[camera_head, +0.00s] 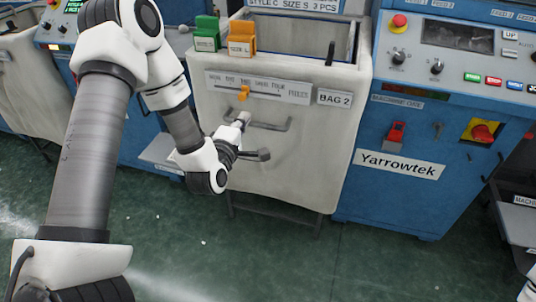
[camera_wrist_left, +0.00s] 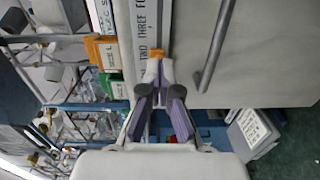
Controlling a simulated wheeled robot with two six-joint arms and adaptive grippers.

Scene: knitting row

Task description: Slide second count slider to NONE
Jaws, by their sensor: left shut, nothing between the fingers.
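The second count slider has an orange pointer (camera_head: 243,93) on a pale label strip (camera_head: 292,94) across the front of the cream bin marked BAG 2 (camera_head: 334,98). The pointer stands near the third word from the left, apparently TWO. My left gripper (camera_head: 243,116) is shut and empty, just below the pointer in the head view. In the left wrist view the gripper's fingertips (camera_wrist_left: 159,70) are close to the orange pointer (camera_wrist_left: 157,53), beside the strip (camera_wrist_left: 151,15) reading THREE and FO. Whether they touch it, I cannot tell. My right gripper is out of view.
A grey bar handle (camera_head: 270,127) sits on the bin front below the strip. Green (camera_head: 206,34) and orange (camera_head: 241,37) card holders stand on the bin's top edge. A blue machine panel (camera_head: 440,110) with knobs and switches stands to the right.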

